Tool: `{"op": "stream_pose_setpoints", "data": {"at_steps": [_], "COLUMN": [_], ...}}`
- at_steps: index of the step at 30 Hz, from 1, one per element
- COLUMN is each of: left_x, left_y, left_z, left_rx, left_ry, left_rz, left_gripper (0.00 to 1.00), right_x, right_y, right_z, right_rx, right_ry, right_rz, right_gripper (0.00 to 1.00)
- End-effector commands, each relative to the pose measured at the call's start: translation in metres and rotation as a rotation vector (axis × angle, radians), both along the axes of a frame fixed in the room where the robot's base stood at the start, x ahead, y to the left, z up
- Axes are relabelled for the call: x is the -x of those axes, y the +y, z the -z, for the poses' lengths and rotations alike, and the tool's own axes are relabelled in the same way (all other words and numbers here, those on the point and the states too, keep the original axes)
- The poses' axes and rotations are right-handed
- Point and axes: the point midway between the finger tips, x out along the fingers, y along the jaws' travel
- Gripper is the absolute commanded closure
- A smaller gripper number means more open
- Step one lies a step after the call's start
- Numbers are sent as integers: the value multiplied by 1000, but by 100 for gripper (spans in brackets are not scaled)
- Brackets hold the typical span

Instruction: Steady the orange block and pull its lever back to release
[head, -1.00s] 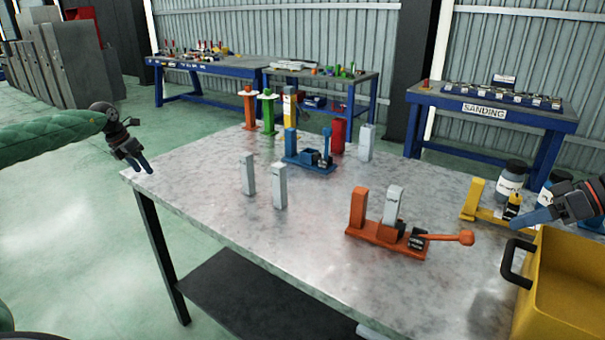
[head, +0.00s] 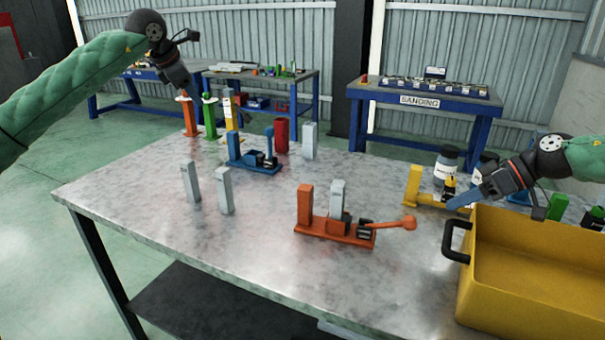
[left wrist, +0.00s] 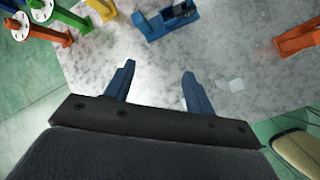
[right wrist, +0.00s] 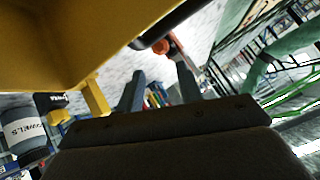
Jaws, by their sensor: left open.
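The orange block (head: 335,232) sits on the grey table with an orange upright at its left end and a pale grey piece upright in it. Its lever (head: 390,225) points right and ends in a round orange knob. Part of the block shows at the right edge in the left wrist view (left wrist: 300,38). An orange knob (right wrist: 162,47) shows in the right wrist view. My left gripper (head: 184,90) is open and empty, raised at the table's back left, well away from the block. My right gripper (head: 453,205) is open and empty, to the right of the lever, near the yellow bin.
A yellow bin (head: 530,285) with a black handle stands at front right. A blue block (head: 255,163) with a lever stands behind, and a yellow one (head: 425,198) at right. Two pale grey pieces (head: 208,190) stand left. The front left tabletop is clear.

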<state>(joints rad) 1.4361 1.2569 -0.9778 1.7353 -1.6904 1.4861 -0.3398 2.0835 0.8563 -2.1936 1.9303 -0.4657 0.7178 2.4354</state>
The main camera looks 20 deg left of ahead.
Motion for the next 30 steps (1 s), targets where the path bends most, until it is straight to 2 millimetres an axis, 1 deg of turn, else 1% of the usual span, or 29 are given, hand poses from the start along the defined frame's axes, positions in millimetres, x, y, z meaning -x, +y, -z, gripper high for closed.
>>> {"op": "stream_pose_setpoints", "data": {"at_steps": [1,2,3,5,6,8,9,11,12,14,15,17,18,21,24,27,30], "left_x": [-3,-3,-4,-4,-4,-2,-1,2,5,10,14,20,25,39,52,62,69], "left_y": [-26,-39,-57,-85,-103,-131,-148,-174,-190,-212,-226,-247,-260,-288,-309,-323,-332], "left_z": [-13,-19,-24,-28,-27,-20,-13,1,11,29,41,60,73,101,125,140,150], "left_rx": [-26,-42,-63,-93,-112,-140,-156,-180,-194,-212,-224,-240,-252,-276,-295,-310,-319], "left_ry": [-17,-24,-27,-25,-16,8,28,64,94,140,171,222,255,333,400,446,475], "left_rz": [41,64,94,142,175,229,264,317,354,408,443,497,533,615,684,734,765], "left_gripper": [45,45,45,45,45,45,45,45,45,45,45,45,45,45,45,45,45], "right_x": [0,0,0,0,0,0,0,0,0,0,0,0,0,0,0,0,0], "right_y": [0,0,0,0,0,0,0,0,0,0,0,0,0,0,0,0,0], "right_z": [0,0,0,0,0,0,0,0,0,0,0,0,0,0,0,0,0], "right_rx": [0,0,0,0,0,0,0,0,0,0,0,0,0,0,0,0,0], "right_ry": [0,0,0,0,0,0,0,0,0,0,0,0,0,0,0,0,0], "right_rz": [0,0,0,0,0,0,0,0,0,0,0,0,0,0,0,0,0], "right_gripper": [64,64,64,64,64,64,64,64,64,64,64,64,64,64,64,64,64]}}
